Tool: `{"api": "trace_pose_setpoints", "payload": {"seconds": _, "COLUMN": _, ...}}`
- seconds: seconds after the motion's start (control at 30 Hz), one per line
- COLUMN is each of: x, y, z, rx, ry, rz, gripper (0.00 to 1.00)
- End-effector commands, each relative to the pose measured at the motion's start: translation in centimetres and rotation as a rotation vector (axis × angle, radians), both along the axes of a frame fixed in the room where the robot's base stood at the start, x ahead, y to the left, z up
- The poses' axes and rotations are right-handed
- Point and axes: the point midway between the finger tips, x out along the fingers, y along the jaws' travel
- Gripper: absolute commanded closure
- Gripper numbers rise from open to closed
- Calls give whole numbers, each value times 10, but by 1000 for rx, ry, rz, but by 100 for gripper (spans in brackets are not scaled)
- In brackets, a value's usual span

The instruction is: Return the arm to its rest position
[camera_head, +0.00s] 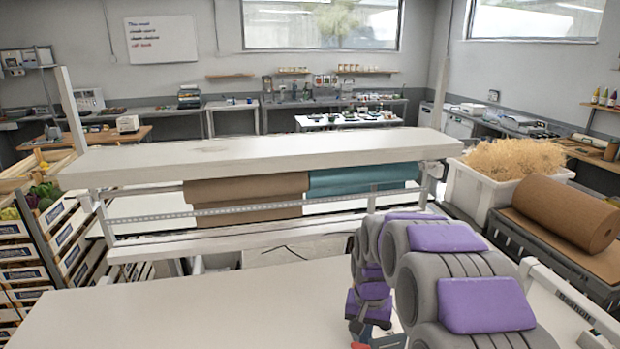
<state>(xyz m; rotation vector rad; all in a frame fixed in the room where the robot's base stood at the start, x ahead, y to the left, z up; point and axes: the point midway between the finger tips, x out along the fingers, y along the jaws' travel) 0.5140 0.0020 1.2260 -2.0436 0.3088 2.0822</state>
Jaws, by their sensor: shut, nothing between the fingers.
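My arm reaches in from the lower right, a chain of thick grey links with purple pads. It bends over the near white table (190,310). My gripper (366,328) is at the far end of the arm, low in the picture and partly hidden by my own links. It is shut, and I see nothing held in it. Small red and blue parts show beside it at the bottom edge. I cannot tell whether it touches the tabletop.
A packing bench with a raised white shelf (250,155) stands ahead, with brown (245,200) and teal (365,175) rolls beneath. Produce crates (25,255) stand left. A white straw-filled bin (465,190) and a cardboard roll (565,215) are on the right. The table's left part is clear.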

Motion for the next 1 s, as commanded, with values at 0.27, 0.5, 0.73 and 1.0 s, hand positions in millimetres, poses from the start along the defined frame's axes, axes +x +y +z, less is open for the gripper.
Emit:
{"api": "trace_pose_setpoints", "payload": {"seconds": 0.27, "x": -90, "y": 1, "z": 10, "rx": 3, "ry": 36, "rz": 88, "gripper": 100}}
{"api": "trace_pose_setpoints", "payload": {"seconds": 0.5, "x": -169, "y": 1, "z": 7, "rx": 6, "ry": 65, "rz": 160, "gripper": 100}}
{"api": "trace_pose_setpoints", "payload": {"seconds": 0.73, "x": -250, "y": 0, "z": -10, "rx": 13, "ry": 101, "rz": 224, "gripper": 100}}
{"api": "trace_pose_setpoints", "payload": {"seconds": 1.0, "x": -321, "y": -1, "z": -35, "rx": 21, "ry": 131, "rz": 281, "gripper": 100}}
